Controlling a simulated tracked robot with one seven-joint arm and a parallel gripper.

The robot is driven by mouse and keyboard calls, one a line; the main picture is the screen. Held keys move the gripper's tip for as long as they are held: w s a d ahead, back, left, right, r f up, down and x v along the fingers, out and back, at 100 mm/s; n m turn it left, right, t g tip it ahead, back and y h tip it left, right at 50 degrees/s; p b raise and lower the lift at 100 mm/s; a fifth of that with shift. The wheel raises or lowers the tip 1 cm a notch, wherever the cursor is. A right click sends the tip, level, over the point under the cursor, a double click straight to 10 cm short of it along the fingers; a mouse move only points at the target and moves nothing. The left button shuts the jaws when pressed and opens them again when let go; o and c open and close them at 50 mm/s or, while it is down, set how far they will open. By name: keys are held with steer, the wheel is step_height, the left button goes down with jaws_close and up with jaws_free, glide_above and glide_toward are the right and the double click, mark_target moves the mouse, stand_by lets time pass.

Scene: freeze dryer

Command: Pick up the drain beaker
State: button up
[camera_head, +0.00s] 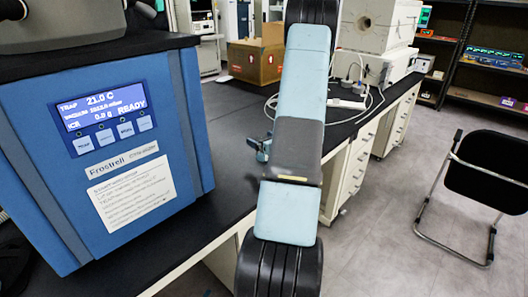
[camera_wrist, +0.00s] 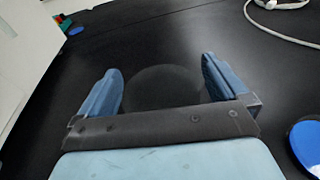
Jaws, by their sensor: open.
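My gripper (camera_wrist: 162,68) is open, its two blue fingers spread low over the black bench top in the wrist view. A faint dark round shape (camera_wrist: 165,85) shows between the fingers; I cannot tell whether it is a clear vessel or only a mark or shadow on the bench. No drain beaker can be made out for certain in either view. In the head view my gripper (camera_head: 262,148) is partly hidden behind my own arm, over the bench. The blue freeze dryer (camera_head: 110,150) stands at left, its display reading 21.0 C and READY.
A blue round object (camera_wrist: 308,146) lies right of my gripper in the wrist view. Small coloured items (camera_wrist: 62,20) are at upper left. A white cable (camera_wrist: 280,32) crosses the bench. A cardboard box (camera_head: 255,62) and a white instrument (camera_head: 378,65) stand farther back. A chair (camera_head: 485,175) is at right.

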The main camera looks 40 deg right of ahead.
steer(key=shift+w, duration=0.25)
steer(key=c, duration=1.1)
steer(key=shift+o, duration=0.2)
